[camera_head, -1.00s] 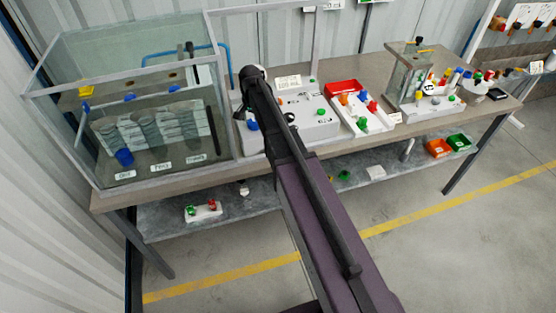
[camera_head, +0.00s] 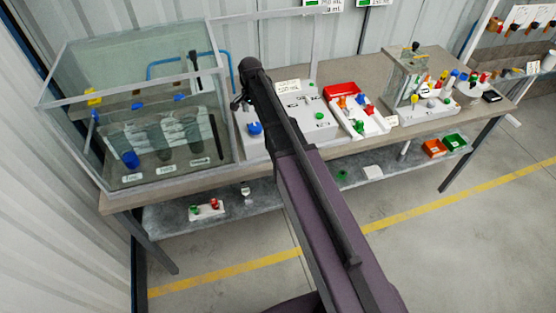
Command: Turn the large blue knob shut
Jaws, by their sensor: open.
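A blue knob (camera_head: 254,128) stands on the front left of the light grey panel box (camera_head: 318,128) on the bench. Another blue knob or cap (camera_head: 130,159) shows at the lower left of the glass tank (camera_head: 150,180). I cannot tell from the labels which one is the large knob. My arm reaches from the bottom over the panel box and hides part of it. My gripper (camera_head: 238,102) is small and dark at the arm's far end, open, above and a little left of the knob on the panel. It appears apart from that knob.
A red tray (camera_head: 342,90) and a white block with coloured knobs (camera_head: 362,118) lie right of the panel box. A clear-walled unit (camera_head: 408,80) stands further right. Orange (camera_head: 434,148) and green (camera_head: 456,142) bins are on the lower shelf. The floor in front is clear.

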